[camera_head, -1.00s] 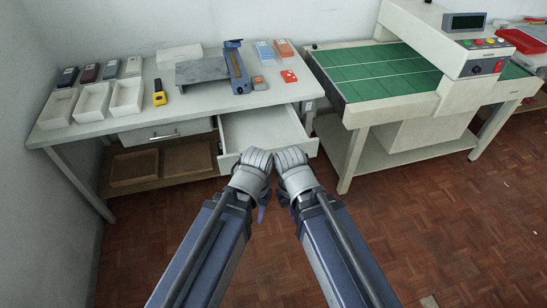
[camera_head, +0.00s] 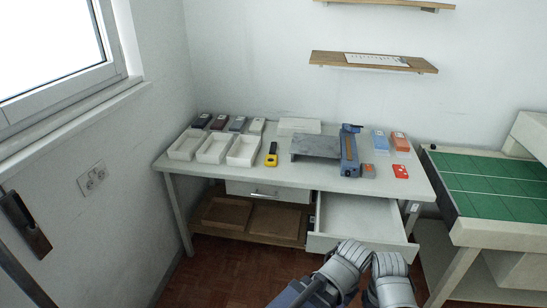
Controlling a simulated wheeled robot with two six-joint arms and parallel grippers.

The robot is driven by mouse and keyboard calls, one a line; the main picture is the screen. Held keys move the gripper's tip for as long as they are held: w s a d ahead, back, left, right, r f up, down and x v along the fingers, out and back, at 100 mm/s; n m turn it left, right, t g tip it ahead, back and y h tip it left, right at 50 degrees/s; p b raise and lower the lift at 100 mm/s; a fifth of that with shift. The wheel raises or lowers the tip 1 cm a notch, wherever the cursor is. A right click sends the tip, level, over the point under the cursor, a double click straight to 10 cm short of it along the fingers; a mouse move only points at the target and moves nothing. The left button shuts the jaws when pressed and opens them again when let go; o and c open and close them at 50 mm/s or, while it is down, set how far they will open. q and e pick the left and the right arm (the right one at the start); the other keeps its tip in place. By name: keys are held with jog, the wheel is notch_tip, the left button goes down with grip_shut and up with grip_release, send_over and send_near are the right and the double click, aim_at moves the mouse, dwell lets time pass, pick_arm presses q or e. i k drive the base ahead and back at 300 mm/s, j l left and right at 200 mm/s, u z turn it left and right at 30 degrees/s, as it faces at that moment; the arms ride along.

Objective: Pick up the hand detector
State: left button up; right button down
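The hand detector appears to be the small yellow and black device (camera_head: 271,154) lying on the white table (camera_head: 300,177), right of the white trays. My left gripper (camera_head: 348,260) and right gripper (camera_head: 389,268) are side by side at the bottom, in front of the open drawer (camera_head: 360,222), well away from the device. They seem empty, and their fingertips are not clear enough to tell open from shut.
White trays (camera_head: 243,150) and several small boxes line the table's left. A grey plate with a blue fixture (camera_head: 349,155) stands right of the yellow device. The open drawer juts out at front right. A green-topped bench (camera_head: 490,185) stands at right.

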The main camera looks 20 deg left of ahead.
aim_at(271, 158)
jog(key=i+j, duration=0.15)
jog(key=i, duration=0.8)
jog(key=i+u, duration=0.15)
jog(key=u, duration=0.25)
jog(key=i+u, duration=0.1)
jog(key=u, duration=0.35)
jog(key=i+u, duration=0.15)
jog(key=u, duration=0.25)
jog(key=i+l, duration=0.2)
